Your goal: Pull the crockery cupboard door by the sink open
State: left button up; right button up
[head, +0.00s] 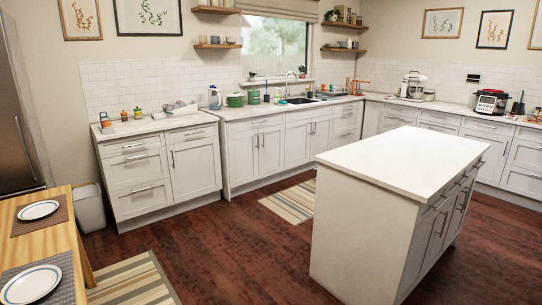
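The sink (300,100) with its tap (288,84) is set in the back counter under the window. White cupboard doors stand below that counter: a pair (256,154) left of the sink and a pair (308,140) under it. All of them look shut, with dark upright bar handles. I cannot tell from the picture which door is the crockery cupboard's. Neither of my grippers shows in the head view, and the cupboards are some way off across the floor.
A white island (400,160) stands at right front. A wooden table (55,233) with plates is at left front. A striped rug (290,200) lies before the sink cupboards, another (135,280) by the table. Dark wood floor (225,235) is clear between them. A bin (90,208) stands left.

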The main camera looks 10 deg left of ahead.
aim_at(271, 139)
jog(key=i+u, duration=0.3)
jog(key=i, duration=1.15)
jog(key=i+j+u, duration=0.2)
jog(key=i, duration=0.25)
jog(key=i+l+u, duration=0.1)
jog(key=i+u, duration=0.15)
jog(key=i, duration=0.25)
jog(key=i+l+u, duration=0.2)
jog(key=i, duration=0.25)
jog(key=i+u, duration=0.25)
jog(key=i, duration=0.25)
jog(key=i+l+u, duration=0.2)
jog(key=i, duration=0.25)
jog(key=i+z, duration=0.25)
jog(key=i, duration=0.35)
jog(key=i+j+z, duration=0.25)
jog(key=i, duration=0.35)
jog(key=i+l+z, duration=0.2)
jog(key=i+z, duration=0.9)
jog(key=k+l, duration=0.05)
